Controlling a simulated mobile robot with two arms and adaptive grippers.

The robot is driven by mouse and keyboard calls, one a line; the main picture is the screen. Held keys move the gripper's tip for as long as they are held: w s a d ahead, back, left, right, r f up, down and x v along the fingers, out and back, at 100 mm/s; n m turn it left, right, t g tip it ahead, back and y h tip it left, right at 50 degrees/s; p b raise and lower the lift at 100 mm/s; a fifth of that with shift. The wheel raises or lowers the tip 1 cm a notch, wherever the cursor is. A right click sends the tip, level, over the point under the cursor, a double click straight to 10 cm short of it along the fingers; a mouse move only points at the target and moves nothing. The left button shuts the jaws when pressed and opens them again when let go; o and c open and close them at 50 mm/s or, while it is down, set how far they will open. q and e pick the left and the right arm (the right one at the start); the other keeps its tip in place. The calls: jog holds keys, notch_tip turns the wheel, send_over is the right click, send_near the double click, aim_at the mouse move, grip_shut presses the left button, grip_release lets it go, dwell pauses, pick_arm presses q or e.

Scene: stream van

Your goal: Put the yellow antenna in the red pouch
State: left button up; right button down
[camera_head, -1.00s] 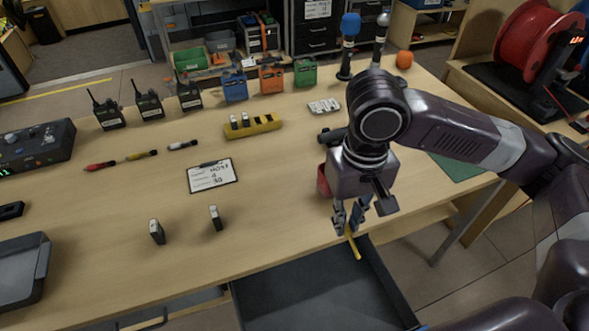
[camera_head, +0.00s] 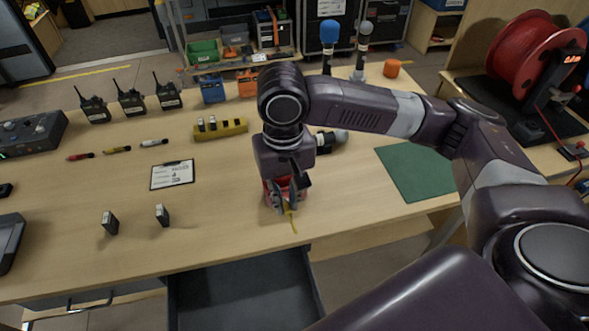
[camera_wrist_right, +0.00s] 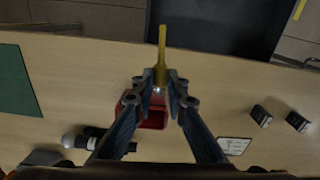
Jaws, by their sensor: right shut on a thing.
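My right gripper (camera_head: 285,203) is shut on the yellow antenna (camera_head: 294,224), whose free end sticks out beyond the fingertips toward the table's front edge. In the right wrist view the antenna (camera_wrist_right: 162,45) is pinched between the fingertips of the gripper (camera_wrist_right: 160,78). The red pouch (camera_head: 303,188) is on the table right behind and under the gripper, which hides much of it. In the wrist view the pouch (camera_wrist_right: 155,119) shows between the fingers, open side up. I cannot tell whether the antenna touches it. My left gripper is not in view.
An open dark drawer (camera_head: 245,290) juts out below the table's front edge. A green mat (camera_head: 418,172) lies to the right. Microphones (camera_head: 329,45) stand behind.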

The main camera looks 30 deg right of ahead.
jog(key=w+d+r+m+p, duration=0.2)
jog(key=w+r+m+p, duration=0.15)
jog(key=w+p, duration=0.55)
pick_arm(q)
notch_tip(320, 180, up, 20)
jog(key=p, duration=0.9)
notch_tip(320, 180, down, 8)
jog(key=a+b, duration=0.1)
jog(key=b, duration=0.7)
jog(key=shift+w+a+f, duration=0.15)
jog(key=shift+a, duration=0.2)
pick_arm(e)
jog(key=w+d+f+m, duration=0.1)
jog(key=d+f+m, duration=0.2)
jog(key=d+f, duration=0.2)
notch_tip(320, 180, down, 4)
jog(key=shift+w+d+r, duration=0.2)
jog(key=shift+w+r, duration=0.05)
jog(key=shift+w, duration=0.15)
jog(key=shift+m, duration=0.25)
jog(key=c, duration=1.8)
grip_release()
jog(key=shift+c, duration=0.2)
jog(key=shift+r, duration=0.1)
